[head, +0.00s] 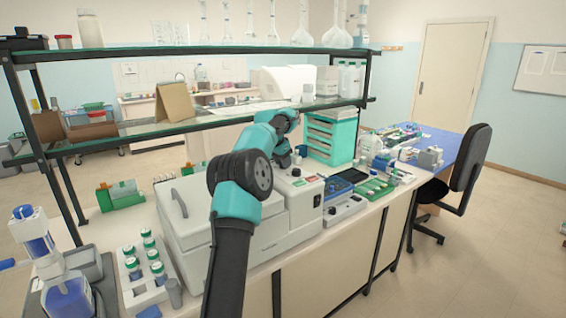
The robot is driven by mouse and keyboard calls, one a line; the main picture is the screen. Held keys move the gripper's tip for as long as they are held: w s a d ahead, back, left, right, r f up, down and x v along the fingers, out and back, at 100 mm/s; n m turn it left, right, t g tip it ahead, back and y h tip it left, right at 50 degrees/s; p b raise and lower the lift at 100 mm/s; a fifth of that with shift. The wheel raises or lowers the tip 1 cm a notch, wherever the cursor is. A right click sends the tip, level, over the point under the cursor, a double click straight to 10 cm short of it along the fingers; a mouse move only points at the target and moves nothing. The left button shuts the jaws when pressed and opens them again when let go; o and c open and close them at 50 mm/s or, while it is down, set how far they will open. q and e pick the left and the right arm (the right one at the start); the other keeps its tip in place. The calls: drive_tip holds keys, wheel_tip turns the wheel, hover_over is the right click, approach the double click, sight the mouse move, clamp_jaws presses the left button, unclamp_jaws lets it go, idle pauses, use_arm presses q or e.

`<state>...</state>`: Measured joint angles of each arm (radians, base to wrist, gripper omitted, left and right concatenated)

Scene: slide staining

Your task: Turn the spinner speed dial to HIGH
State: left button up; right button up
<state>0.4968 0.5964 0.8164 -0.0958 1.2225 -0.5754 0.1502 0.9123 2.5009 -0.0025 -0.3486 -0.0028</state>
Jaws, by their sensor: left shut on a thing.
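The spinner (182,240) looks to be the large pale grey machine with a lid handle on the bench. Its raised control section (305,205) at the right carries small red and green markings. My left arm reaches across the front of the machine. My left gripper (290,163) is small and partly hidden by my wrist, low over the top of the control section. It is shut, apparently on the speed dial (296,172), of which only a little shows. The dial's setting cannot be read. My right gripper is not in view.
A vial rack (143,272) with green-capped vials stands left of the machine. A blue-topped device (345,207) with a black knob and a green tray (375,188) lie to the right. A glass shelf (200,50) with bottles and flasks spans above the bench's back.

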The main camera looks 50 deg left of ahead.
use_arm(q)
drive_tip(key=m+h, duration=0.1)
drive_tip(key=m, duration=0.2)
drive_tip(key=m+h, duration=0.1)
drive_tip(key=m, duration=0.1)
drive_tip(key=shift+m+g, duration=0.3)
drive_tip(key=shift+m, duration=0.4)
drive_tip(key=o, duration=0.9)
drive_tip(key=shift+h, duration=0.3)
drive_tip(key=shift+a, duration=0.1)
